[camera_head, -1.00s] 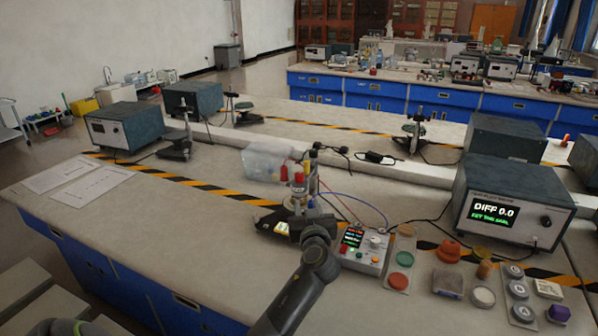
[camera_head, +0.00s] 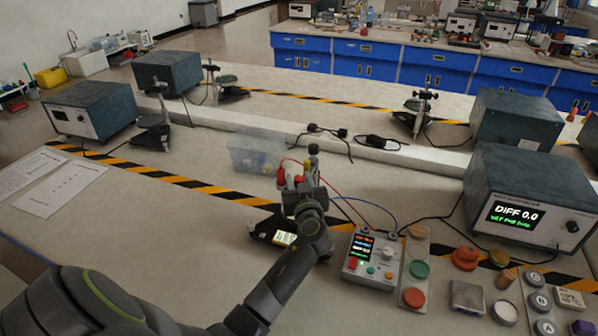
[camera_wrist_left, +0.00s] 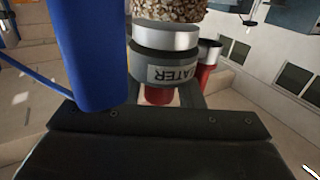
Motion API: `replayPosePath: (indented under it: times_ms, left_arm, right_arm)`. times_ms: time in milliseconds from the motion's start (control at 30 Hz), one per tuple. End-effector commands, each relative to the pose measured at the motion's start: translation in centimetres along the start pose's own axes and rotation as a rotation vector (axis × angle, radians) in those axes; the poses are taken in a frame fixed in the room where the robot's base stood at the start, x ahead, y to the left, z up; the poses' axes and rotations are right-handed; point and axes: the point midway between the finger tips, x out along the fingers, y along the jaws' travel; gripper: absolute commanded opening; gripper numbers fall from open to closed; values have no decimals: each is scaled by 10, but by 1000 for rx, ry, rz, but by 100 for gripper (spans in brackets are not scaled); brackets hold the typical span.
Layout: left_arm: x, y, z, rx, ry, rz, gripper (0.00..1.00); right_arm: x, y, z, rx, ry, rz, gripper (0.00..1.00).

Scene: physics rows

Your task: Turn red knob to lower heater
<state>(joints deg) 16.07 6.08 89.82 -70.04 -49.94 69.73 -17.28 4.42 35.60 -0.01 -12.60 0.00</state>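My left gripper (camera_head: 306,188) is at the small stand apparatus on the bench, and its wrist hides much of it. In the left wrist view a dark grey collar (camera_wrist_left: 165,68) carries a partly readable label ending in "ATER". A red knob (camera_wrist_left: 158,95) shows below the collar, between the dark finger parts of my left gripper (camera_wrist_left: 160,100). Whether the fingers touch the knob is hidden. Another red piece (camera_wrist_left: 206,78) is to the right, and a blue cylinder (camera_wrist_left: 82,50) stands close on the left. My right gripper is not in view.
A control box (camera_head: 371,262) with a lit screen is right of the apparatus. A clear bin (camera_head: 255,153) is behind it. A "DIFF 0.0" instrument (camera_head: 528,205) stands at the right. Red and blue wires run near the gripper. The bench front left is mostly clear.

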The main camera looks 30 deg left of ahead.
Motion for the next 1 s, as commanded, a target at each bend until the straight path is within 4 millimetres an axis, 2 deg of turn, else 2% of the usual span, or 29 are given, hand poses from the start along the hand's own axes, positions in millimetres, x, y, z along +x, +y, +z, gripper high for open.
replayPosePath:
  times_ms: [267, 500, 767, 1000]
  left_arm:
    - [0, 0, 1, 0, -1, 0, 34]
    - [0, 0, 0, -1, -1, 0, 4]
    - [0, -1, 2, -1, -3, 26, 4]
    - [1, -2, 1, 1, -1, 147, 4]
  right_arm:
    - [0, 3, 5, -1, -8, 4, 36]
    - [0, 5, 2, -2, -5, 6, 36]
    - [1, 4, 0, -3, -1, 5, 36]
    - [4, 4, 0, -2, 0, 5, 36]
